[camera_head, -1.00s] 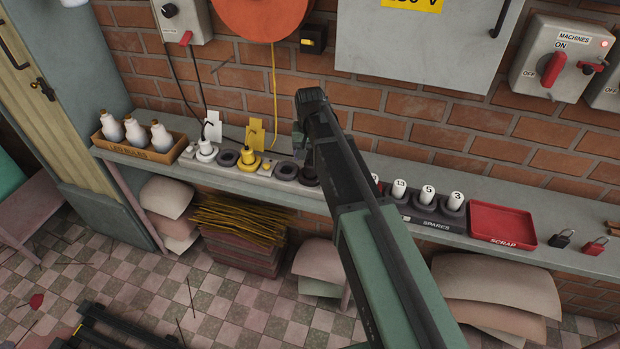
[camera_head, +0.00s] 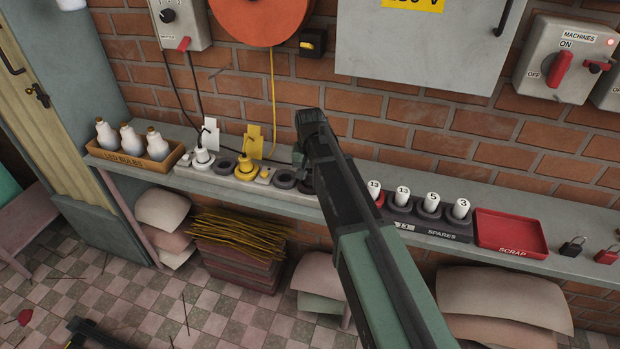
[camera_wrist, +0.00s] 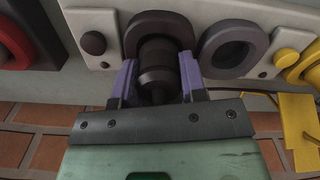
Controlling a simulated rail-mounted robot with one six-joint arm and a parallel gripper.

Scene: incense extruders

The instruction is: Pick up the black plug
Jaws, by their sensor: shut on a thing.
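The black plug (camera_wrist: 158,68) is between the two purple fingers of my gripper (camera_wrist: 157,85) in the wrist view. The fingers are shut on its sides. Its far end lines up with a dark round socket (camera_wrist: 178,30) on the pale strip. I cannot tell how deep it sits there. In the head view my arm hides most of the plug and the gripper's fingertips.
An empty dark socket ring (camera_wrist: 232,47) is beside the plug. A yellow plug (camera_head: 245,160) and a white plug (camera_head: 203,158) stand further left. The spares holder (camera_head: 430,226) and red scrap tray (camera_head: 511,233) are right of my arm. The brick wall is close behind.

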